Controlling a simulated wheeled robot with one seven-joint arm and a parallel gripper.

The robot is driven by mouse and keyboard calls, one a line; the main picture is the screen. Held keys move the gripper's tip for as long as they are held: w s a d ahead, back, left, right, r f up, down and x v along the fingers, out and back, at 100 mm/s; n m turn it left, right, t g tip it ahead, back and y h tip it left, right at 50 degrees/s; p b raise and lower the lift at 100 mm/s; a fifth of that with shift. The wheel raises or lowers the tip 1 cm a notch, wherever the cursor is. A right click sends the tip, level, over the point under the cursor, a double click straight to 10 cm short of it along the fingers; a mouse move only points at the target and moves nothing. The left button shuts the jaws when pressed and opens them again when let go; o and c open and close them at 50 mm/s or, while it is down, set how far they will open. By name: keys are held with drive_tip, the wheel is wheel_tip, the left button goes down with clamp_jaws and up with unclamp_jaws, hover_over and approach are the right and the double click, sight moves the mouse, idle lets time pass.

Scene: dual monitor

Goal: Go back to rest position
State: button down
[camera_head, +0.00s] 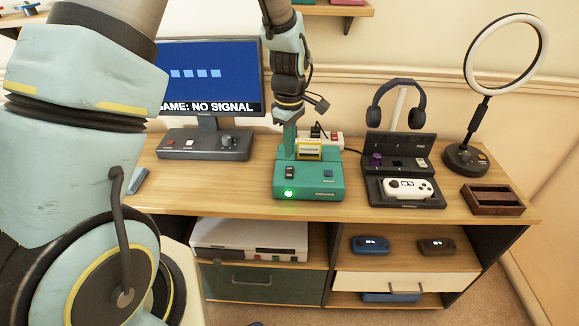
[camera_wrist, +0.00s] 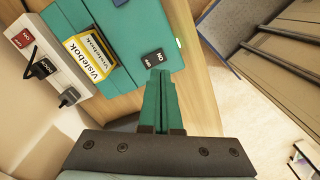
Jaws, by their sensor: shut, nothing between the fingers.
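My gripper (camera_head: 289,155) is over the left part of a teal game console (camera_head: 310,195) on the desk. Its narrow teal fingers are together with nothing between them. In the wrist view my gripper (camera_wrist: 158,76) has its tips close to the console's black rocker switch (camera_wrist: 153,58); I cannot tell whether they touch. The switch also shows in the head view (camera_head: 289,172), and a green light (camera_head: 288,193) glows on the console's front. A yellow-framed cartridge (camera_wrist: 88,57) stands in the console, behind and right of my fingers in the head view (camera_head: 308,149).
A monitor (camera_head: 215,75) reading "GAME: NO SIGNAL" stands left of my forearm. A white power strip (camera_head: 330,141) lies behind the console. A headphone stand (camera_head: 399,105), white controller (camera_head: 407,188), ring lamp (camera_head: 465,157) and wooden tray (camera_head: 492,200) occupy the right side.

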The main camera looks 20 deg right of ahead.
idle(0.4)
drive_tip(key=w+a+r+m, duration=0.15)
drive_tip(key=a+r, duration=0.25)
drive_tip(key=a, duration=0.4)
drive_tip(key=w+a+r+m, duration=0.1)
drive_tip(key=a+r+m, duration=0.15)
drive_tip(key=a, duration=0.55)
drive_tip(key=s+a+r+m, duration=0.2)
drive_tip(key=s+a, duration=0.1)
drive_tip(key=a, duration=0.4)
drive_tip(key=s+a+r+m+t, duration=0.1)
drive_tip(key=s+a+r+m, duration=0.1)
drive_tip(key=a, duration=0.5)
drive_tip(key=shift+s+r+t, duration=0.3)
drive_tip(key=shift+s+r, duration=0.15)
drive_tip(key=shift+s, duration=0.3)
